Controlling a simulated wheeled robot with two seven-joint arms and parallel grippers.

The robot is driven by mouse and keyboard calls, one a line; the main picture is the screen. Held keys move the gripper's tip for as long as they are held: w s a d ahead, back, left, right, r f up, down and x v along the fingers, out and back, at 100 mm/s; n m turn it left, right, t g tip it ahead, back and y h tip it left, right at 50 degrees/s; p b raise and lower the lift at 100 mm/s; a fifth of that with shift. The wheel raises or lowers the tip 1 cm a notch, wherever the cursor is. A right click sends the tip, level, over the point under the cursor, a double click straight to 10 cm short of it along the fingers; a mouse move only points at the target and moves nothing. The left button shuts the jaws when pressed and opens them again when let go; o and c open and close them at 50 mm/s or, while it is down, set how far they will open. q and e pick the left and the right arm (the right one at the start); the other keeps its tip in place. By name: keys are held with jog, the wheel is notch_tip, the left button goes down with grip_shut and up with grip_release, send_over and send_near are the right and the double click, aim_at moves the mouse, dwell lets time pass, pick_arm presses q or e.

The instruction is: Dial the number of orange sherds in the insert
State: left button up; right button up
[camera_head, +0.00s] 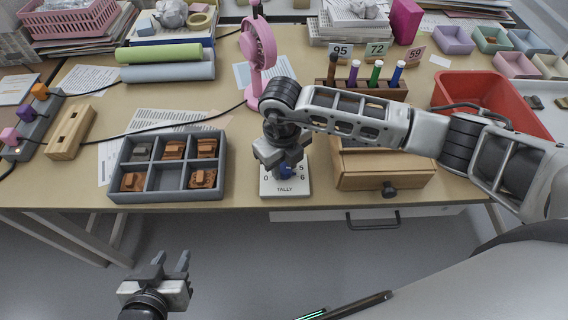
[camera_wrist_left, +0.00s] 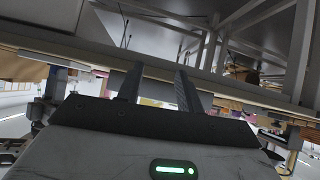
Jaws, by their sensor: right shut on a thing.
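The grey insert (camera_head: 167,196) lies on the table at left with six compartments. Several orange-brown sherds (camera_head: 173,149) sit in it: in the top middle, top right, bottom left and bottom right. A dark grey-green sherd (camera_head: 141,151) is top left; the bottom middle is empty. The white tally dial (camera_head: 287,188) stands right of the insert, with a blue knob (camera_head: 288,171). My right gripper (camera_head: 284,168) is shut on the knob from above and hides most of the scale and pointer. My left gripper (camera_head: 172,262) is open and empty, below the table's front edge; its fingers show in the left wrist view (camera_wrist_left: 158,88).
A wooden box with a dark-knobbed drawer (camera_head: 388,190) stands right of the dial. A pink fan (camera_head: 258,50) is behind, and a red bin (camera_head: 490,95) is at right. A wooden block (camera_head: 71,132) lies left of the insert.

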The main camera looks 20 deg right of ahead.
jog(key=n+b, duration=0.2)
jog(key=shift+f+n, duration=0.2)
jog(key=shift+n, duration=0.1)
jog(key=n+b, duration=0.3)
jog(key=n, duration=0.1)
jog(key=shift+b, duration=0.4)
jog(key=n+b, duration=0.3)
jog(key=shift+n, duration=0.4)
jog(key=shift+r+n+b, duration=0.1)
jog(key=shift+n+b, duration=0.6)
pick_arm(q)
jog(key=shift+n+t+h, duration=0.4)
jog(key=shift+t+h, duration=0.1)
jog(key=f, duration=0.1)
jog(key=d+f, duration=0.1)
jog(key=f, duration=0.2)
jog(key=shift+w+d+f, duration=0.1)
jog(key=shift+w+d, duration=0.1)
jog(key=shift+d, duration=0.05)
pick_arm(e)
jog(key=shift+n, duration=0.3)
pick_arm(q)
jog(key=shift+b, duration=0.3)
pick_arm(e)
jog(key=shift+r, duration=0.1)
jog(key=o, duration=1)
